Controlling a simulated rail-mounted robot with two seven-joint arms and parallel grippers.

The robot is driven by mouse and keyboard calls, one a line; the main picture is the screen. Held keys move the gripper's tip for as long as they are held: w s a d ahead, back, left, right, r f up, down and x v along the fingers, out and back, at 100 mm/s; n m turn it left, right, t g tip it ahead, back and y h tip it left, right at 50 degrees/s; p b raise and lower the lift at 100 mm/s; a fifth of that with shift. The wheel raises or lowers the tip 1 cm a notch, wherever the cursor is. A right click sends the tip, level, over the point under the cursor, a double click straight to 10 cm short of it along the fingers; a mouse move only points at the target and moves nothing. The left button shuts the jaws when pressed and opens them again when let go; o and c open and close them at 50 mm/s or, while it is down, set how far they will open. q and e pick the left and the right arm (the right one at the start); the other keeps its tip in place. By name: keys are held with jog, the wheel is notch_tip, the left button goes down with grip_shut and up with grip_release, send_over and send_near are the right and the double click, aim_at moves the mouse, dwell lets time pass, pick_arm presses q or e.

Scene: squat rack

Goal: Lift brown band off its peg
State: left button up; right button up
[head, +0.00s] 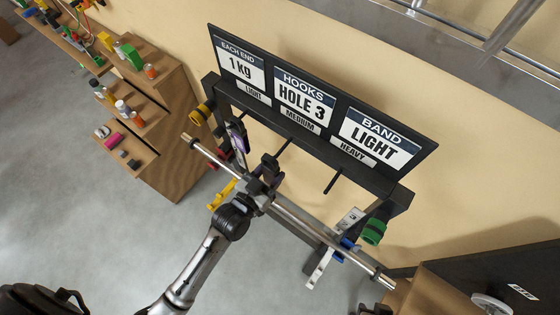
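A dark loop with a purple patch (237,140) hangs at the rack's left peg, below the "LIGHT" label. It may be the band, but I cannot make out a brown colour. My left gripper (268,169) is at the metal bar, just right of and below the loop, with a small gap in the picture. Its fingers are dark and small, so their opening is unclear. The middle peg (285,147) and the right peg (334,181) look bare. A dark part at the bottom edge (375,310) may be my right gripper; its fingers are not clear.
The metal bar (310,224) crosses in front of the black rack (401,197). A sign board (350,100) stands above the pegs. Yellow (201,113) and green (374,231) items sit at the rack's sides. Wooden shelves (178,125) stand left; grey floor is open below.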

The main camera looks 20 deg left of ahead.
pick_arm(q)
jog(key=shift+s, duration=0.1)
jog(key=shift+p+v, duration=0.85)
jog(key=shift+v, duration=2.65)
